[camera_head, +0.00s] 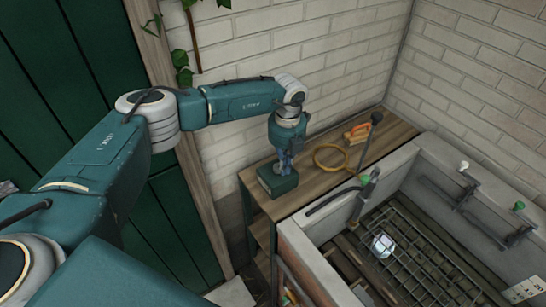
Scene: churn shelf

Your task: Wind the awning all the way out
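No awning and no clear winding handle show in the head view. My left arm reaches in from the left, and its gripper (284,166) points down at the left end of a wooden bench. The gripper is right over a dark green box (277,182). Its fingers are small and partly hidden, so I cannot tell whether they are open, shut or touching the box. My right gripper is not in view.
On the wooden bench (312,186) are a yellow ring (330,157), an orange-handled brush (357,133) and a dark rod with a round black end (376,118). A stone sink (404,165) with a metal grate (420,255) and a white object (382,245) is right. A green door (85,50) is left.

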